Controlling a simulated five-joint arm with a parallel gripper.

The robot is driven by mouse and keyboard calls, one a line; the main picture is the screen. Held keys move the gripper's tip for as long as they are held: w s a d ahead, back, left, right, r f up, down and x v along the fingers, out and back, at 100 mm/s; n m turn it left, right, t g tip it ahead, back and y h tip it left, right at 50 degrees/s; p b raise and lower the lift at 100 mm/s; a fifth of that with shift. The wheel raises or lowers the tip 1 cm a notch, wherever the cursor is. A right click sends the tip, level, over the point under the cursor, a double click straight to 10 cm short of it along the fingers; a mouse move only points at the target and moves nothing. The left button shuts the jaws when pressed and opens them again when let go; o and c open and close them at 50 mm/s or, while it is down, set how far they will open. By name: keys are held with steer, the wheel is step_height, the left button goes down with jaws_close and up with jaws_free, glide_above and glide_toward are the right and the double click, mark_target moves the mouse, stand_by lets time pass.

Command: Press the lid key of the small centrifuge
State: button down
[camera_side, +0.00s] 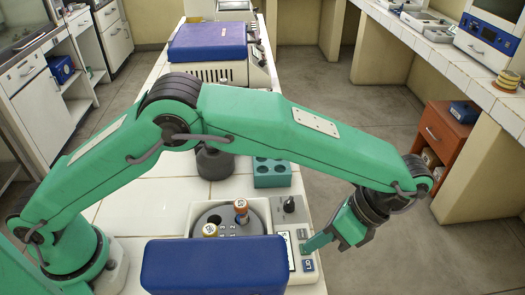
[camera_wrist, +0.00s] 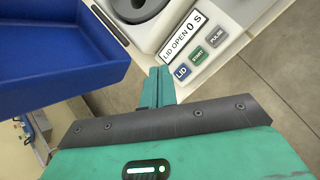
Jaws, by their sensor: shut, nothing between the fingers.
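The small centrifuge (camera_side: 262,208) stands at the bench's front with its blue lid (camera_side: 214,266) raised and its rotor (camera_side: 226,217) showing. Two orange-capped tubes (camera_side: 241,205) sit in the rotor. Its panel display (camera_wrist: 180,38) reads "LID OPEN 0 S". The blue lid key (camera_wrist: 181,72) is at the near end of the key row, and shows in the side view (camera_side: 308,265). My gripper (camera_side: 306,249) is shut and empty, pointing down at the panel. In the wrist view its fingertips (camera_wrist: 158,72) are just left of the lid key, seemingly apart from it; height is unclear.
The green start key (camera_wrist: 198,54) and grey pulse key (camera_wrist: 216,36) line up beside the lid key. A dark knob (camera_side: 290,206) stands behind the panel. A teal tube rack (camera_side: 271,173) sits behind the centrifuge. Open floor lies right of the bench.

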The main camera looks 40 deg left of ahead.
mark_target(312, 266)
steer(key=shift+f, duration=2.25)
steer(key=shift+s+d+f, duration=0.1)
steer(key=shift+f, duration=0.7)
stand_by(1.3)
steer(key=shift+r, duration=0.8)
steer(key=shift+r, duration=0.1)
stand_by(0.3)
steer(key=shift+r, duration=2.4)
